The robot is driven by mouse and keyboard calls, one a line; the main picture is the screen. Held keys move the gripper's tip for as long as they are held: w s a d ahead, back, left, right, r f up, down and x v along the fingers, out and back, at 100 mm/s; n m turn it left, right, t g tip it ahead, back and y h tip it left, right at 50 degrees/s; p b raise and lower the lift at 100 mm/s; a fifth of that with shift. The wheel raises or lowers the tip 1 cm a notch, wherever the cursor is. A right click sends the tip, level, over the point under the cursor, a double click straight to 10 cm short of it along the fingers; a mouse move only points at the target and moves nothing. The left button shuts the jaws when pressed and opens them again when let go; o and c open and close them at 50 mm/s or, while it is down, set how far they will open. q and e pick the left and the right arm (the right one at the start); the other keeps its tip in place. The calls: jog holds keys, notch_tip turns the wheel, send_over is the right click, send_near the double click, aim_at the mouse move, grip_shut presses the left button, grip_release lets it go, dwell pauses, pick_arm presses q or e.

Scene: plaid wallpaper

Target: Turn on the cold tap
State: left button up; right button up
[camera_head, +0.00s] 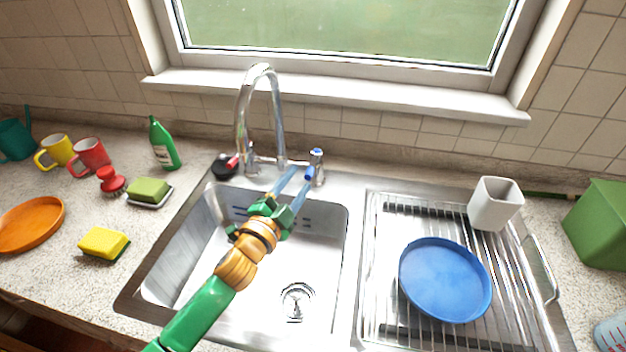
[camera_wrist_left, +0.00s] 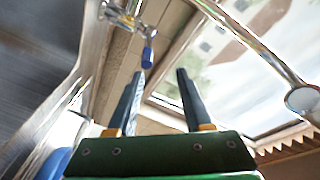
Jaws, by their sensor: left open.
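The cold tap (camera_head: 317,156) stands right of the spout base, with a blue-tipped lever (camera_head: 309,173) pointing toward the basin. In the left wrist view the blue lever tip (camera_wrist_left: 148,57) hangs from the chrome tap body (camera_wrist_left: 124,18), just beyond the left finger. My left gripper (camera_head: 303,175) is open and empty, reaching over the basin with its fingertips close to the lever. In the left wrist view the fingers (camera_wrist_left: 160,76) are spread; contact with the lever cannot be told. The hot tap with a red lever (camera_head: 233,161) is left of the spout. My right gripper is out of view.
The curved chrome spout (camera_head: 240,110) rises just left of my fingers. The sink basin (camera_head: 325,250) is empty. A blue plate (camera_head: 445,280) and white cup (camera_head: 495,204) are on the drainer. A green bottle (camera_head: 163,145) and sponges stand left.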

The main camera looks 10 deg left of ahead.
aim_at(311, 169)
pick_arm(q)
jog(key=w, duration=0.2)
jog(key=w+d+f, duration=0.1)
jog(key=w, duration=0.1)
jog(key=w+f, duration=0.1)
jog(key=w, duration=0.2)
jog(key=shift+w+d+f+b, duration=0.15)
jog(key=shift+d+b, duration=0.1)
jog(key=shift+b, duration=0.15)
jog(key=shift+c, duration=0.3)
grip_shut()
dwell(0.9)
